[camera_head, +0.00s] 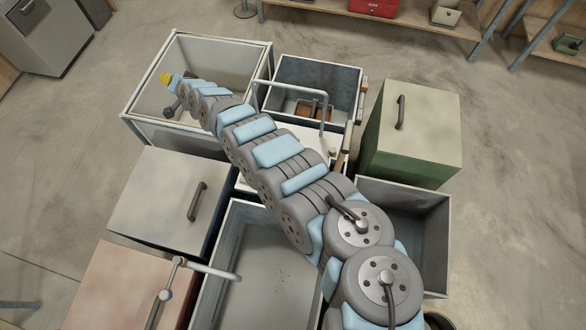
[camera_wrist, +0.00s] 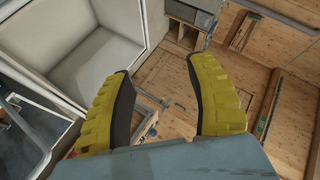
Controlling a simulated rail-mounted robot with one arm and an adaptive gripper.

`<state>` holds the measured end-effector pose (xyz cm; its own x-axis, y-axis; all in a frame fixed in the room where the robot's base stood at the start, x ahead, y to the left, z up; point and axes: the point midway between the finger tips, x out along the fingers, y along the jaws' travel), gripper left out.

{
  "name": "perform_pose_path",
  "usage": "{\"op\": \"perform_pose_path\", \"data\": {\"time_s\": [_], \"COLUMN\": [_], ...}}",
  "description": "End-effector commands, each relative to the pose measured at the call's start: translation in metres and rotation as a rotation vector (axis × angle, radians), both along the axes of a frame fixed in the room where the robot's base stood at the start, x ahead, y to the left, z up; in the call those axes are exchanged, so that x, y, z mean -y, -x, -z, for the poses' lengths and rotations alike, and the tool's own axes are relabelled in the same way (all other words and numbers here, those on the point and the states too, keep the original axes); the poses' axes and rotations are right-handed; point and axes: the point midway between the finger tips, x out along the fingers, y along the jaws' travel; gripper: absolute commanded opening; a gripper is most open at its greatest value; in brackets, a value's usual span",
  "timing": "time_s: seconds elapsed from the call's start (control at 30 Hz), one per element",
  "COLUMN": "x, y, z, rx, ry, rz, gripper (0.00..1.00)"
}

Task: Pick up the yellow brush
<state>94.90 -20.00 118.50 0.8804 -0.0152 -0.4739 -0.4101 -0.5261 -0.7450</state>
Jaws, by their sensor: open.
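I cannot make out the yellow brush in either view. My gripper (camera_head: 167,78) has yellow fingers and shows small in the head view, over the open white-walled bin (camera_head: 219,60) at the upper left. In the wrist view my gripper (camera_wrist: 158,69) is open, with its two ribbed yellow fingers and dark inner pads spread apart. Nothing is between the fingers. My arm hides part of the bins below it in the head view.
Another open bin (camera_head: 345,72) holds brown items. A green box with a pale lid (camera_head: 420,125) stands right, and a lidded box (camera_head: 160,200) left. A metal rail (camera_head: 300,89) rises near my arm. The wrist view shows wooden panelling (camera_wrist: 215,95) and a pale bin (camera_wrist: 95,70).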

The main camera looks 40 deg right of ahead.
Motion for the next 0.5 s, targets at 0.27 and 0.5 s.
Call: {"op": "perform_pose_path", "data": {"time_s": [0.27,0.5], "x": [0.039,0.092], "y": [0.07,0.172], "z": [0.031,0.059], "rx": [-0.318,-0.632], "ry": [-0.029,-0.05], "rz": [-0.047,-0.01], "gripper": [0.56,0.56]}}
